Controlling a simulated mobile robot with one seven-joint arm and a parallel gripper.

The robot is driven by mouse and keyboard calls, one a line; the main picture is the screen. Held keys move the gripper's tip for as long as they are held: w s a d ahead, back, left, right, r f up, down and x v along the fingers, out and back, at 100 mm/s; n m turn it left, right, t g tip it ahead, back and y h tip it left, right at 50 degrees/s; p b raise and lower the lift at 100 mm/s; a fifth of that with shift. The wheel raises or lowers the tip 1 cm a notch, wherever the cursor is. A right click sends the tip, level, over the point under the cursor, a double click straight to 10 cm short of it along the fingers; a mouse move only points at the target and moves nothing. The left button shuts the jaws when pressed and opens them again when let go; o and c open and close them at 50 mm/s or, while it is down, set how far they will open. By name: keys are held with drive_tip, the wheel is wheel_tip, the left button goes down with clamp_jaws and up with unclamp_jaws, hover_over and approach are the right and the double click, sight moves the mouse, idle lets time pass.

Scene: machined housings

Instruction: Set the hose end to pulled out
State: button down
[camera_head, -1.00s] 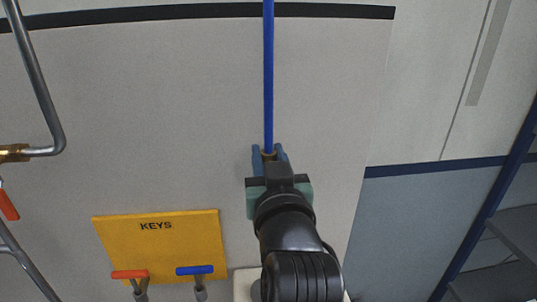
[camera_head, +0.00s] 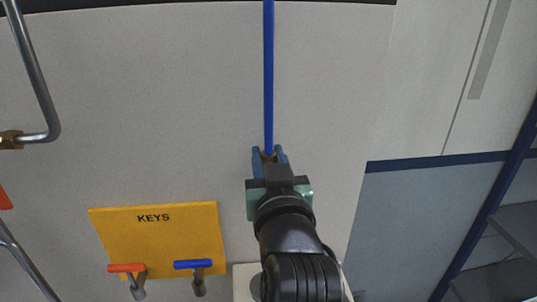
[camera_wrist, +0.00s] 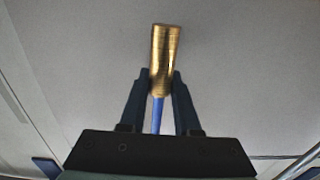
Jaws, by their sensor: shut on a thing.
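The blue hose (camera_head: 269,80) hangs straight down from the top of the head view to my gripper (camera_head: 269,153). In the wrist view, my gripper (camera_wrist: 161,84) is shut on the brass hose end (camera_wrist: 165,50), with a finger on each side. The ribbed brass end sticks out past the fingertips, and a short piece of blue hose shows between the fingers. In the head view the fingers mostly hide the brass. No socket shows around the brass end in the wrist view.
A yellow KEYS board (camera_head: 155,238) with a red-handled key (camera_head: 126,268) and a blue-handled key (camera_head: 193,265) is at lower left. A bent metal pipe (camera_head: 40,90) with a brass fitting is at far left. Grey shelving (camera_head: 500,240) stands at right.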

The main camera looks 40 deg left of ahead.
wheel_tip(320, 180, down, 10)
drive_tip(key=b, duration=0.7)
drive_tip(key=shift+b, duration=0.35)
drive_tip(key=shift+f, duration=0.15)
drive_tip(key=c, duration=0.6)
unclamp_jaws()
drive_tip(key=shift+c, duration=0.2)
drive_tip(key=p+v, duration=0.2)
drive_tip(key=v, duration=0.4)
drive_tip(key=p+v, duration=0.2)
drive_tip(key=v, duration=0.5)
drive_tip(key=shift+a+r+p, duration=0.1)
drive_tip(key=shift+r+p, duration=0.1)
drive_tip(key=shift+p, duration=0.2)
